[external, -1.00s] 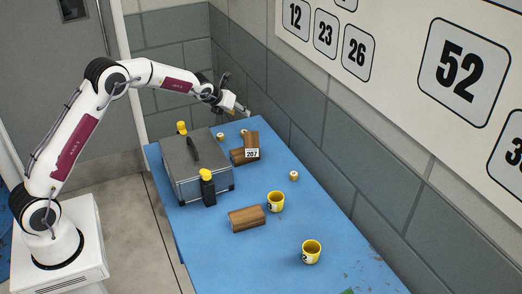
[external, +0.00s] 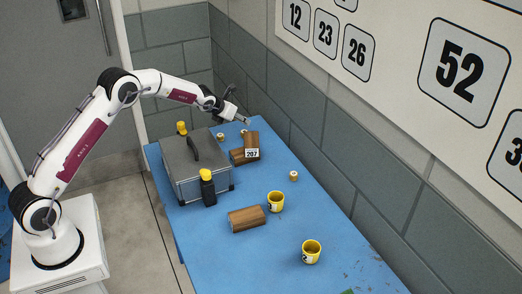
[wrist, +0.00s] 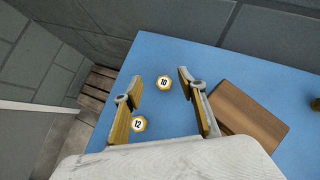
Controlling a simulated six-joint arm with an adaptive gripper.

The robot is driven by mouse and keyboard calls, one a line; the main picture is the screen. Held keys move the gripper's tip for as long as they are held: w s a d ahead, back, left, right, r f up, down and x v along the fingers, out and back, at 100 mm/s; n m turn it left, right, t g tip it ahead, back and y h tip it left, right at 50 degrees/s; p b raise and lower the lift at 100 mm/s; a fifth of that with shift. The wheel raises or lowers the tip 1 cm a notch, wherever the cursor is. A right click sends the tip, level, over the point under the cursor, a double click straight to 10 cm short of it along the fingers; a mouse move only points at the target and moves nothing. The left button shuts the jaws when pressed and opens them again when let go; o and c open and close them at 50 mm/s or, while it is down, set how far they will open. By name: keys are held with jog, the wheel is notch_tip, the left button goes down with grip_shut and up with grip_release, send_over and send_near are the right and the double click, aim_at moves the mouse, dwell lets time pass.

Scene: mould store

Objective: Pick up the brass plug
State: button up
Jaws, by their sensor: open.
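My gripper (external: 243,120) is open and empty above the far end of the blue table. In the wrist view its two fingers (wrist: 159,78) point down, apart, with a small brass-rimmed plug marked 10 (wrist: 163,85) showing between them. A second plug, marked 12 (wrist: 139,125), lies nearer, beside the left finger. Two small plugs show in the external view at the far end, one under the gripper (external: 243,132) and one by the case (external: 220,136). A third similar plug (external: 293,176) stands farther down the table; its number is unreadable. Contact with the fingers is not visible.
Wooden blocks (external: 240,156), one labelled 207, lie just beside the gripper; one (wrist: 246,116) is right of the right finger. A grey case (external: 185,175), a black bottle with a yellow cap (external: 208,190), another block (external: 246,218) and yellow cups (external: 311,253) stand nearer. A wall borders the table.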

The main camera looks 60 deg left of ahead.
aim_at(239, 156)
jog(key=shift+f, duration=1.3)
jog(key=shift+f, duration=0.15)
jog(key=shift+f, duration=1.5)
jog(key=shift+x, duration=1.45)
jog(key=shift+r, duration=0.1)
grip_shut()
